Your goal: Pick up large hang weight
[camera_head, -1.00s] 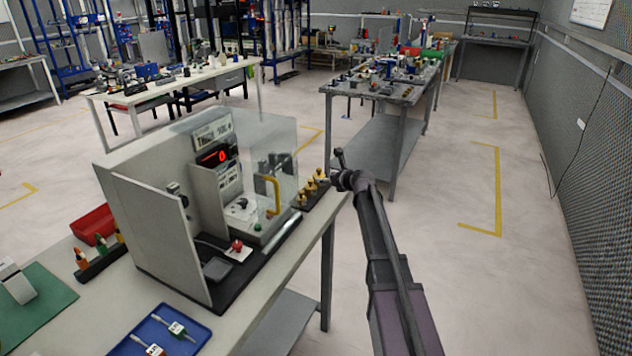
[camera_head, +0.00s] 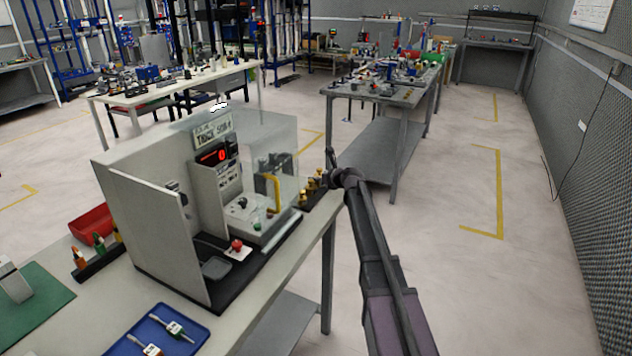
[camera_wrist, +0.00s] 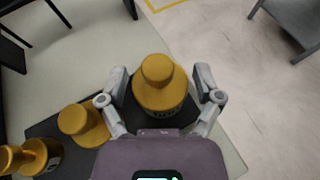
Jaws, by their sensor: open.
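A row of brass hang weights stands on a dark base at the table's right corner. The largest weight (camera_wrist: 158,88) is upright in the wrist view, with a round knob on top. My gripper (camera_wrist: 162,80) is open, with one finger on each side of this weight; contact cannot be told. A smaller weight (camera_wrist: 82,122) stands to its left, and more weights (camera_wrist: 38,155) are farther left. In the head view the row of weights (camera_head: 312,188) shows small, beside my gripper (camera_head: 328,172), whose fingers are hard to make out there.
A testing machine (camera_head: 170,210) with a clear guard stands left of the weights. A blue tray (camera_head: 150,322) and a red bin (camera_head: 88,222) are on the same table (camera_head: 262,300). Open floor lies right of the table edge.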

